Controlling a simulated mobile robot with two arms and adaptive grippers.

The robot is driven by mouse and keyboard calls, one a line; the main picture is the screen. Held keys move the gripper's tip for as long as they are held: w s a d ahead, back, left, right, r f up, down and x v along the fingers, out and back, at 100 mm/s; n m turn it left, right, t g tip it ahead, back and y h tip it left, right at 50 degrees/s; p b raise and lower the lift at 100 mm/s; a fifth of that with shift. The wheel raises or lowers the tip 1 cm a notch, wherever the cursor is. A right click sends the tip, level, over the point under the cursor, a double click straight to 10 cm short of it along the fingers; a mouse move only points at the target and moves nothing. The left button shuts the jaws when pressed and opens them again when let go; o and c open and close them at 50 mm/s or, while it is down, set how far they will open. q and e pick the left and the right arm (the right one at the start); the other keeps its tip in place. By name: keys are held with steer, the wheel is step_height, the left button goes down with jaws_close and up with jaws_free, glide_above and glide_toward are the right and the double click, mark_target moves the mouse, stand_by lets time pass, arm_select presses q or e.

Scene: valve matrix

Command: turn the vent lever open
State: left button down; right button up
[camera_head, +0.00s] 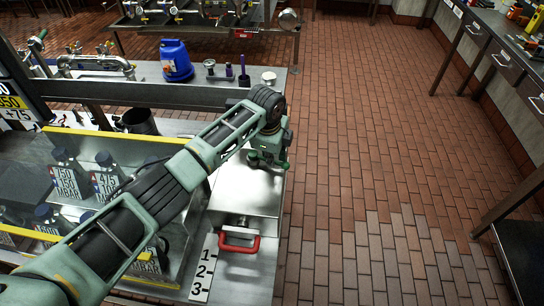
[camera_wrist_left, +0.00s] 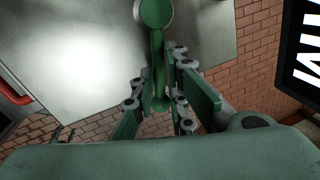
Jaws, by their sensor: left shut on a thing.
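The vent lever, a green bar with a round hub, shows in the left wrist view (camera_wrist_left: 156,45). It runs from the hub at the top edge down between the fingers to a rounded end. My left gripper (camera_wrist_left: 160,98) has a finger on each side of the lever and is shut on it near that end. In the head view, my left gripper (camera_head: 268,157) is at the right end of the steel bench, above a box-like metal surface. There, the lever is mostly hidden by the gripper. My right gripper is not in view.
A red handle (camera_head: 240,243) sits in front of the gripper, beside a white 1-2-3 label (camera_head: 203,268). A clear guarded panel with yellow edging (camera_head: 110,134) lies under my left arm. A blue jug (camera_head: 176,60) stands on the shelf behind. The brick floor (camera_head: 380,170) at right is clear.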

arm_select(q)
steer(key=c, duration=1.9)
jaws_free()
steer(key=shift+w+d+r, duration=0.1)
steer(key=shift+w+d, duration=0.1)
steer(key=shift+o, duration=0.2)
steer(key=shift+s+a, duration=0.1)
step_height(320, 180, up, 12)
steer(key=s, duration=0.2)
steer(key=shift+a, duration=0.3)
steer(key=shift+s+f, duration=0.15)
steer(key=shift+f, duration=0.1)
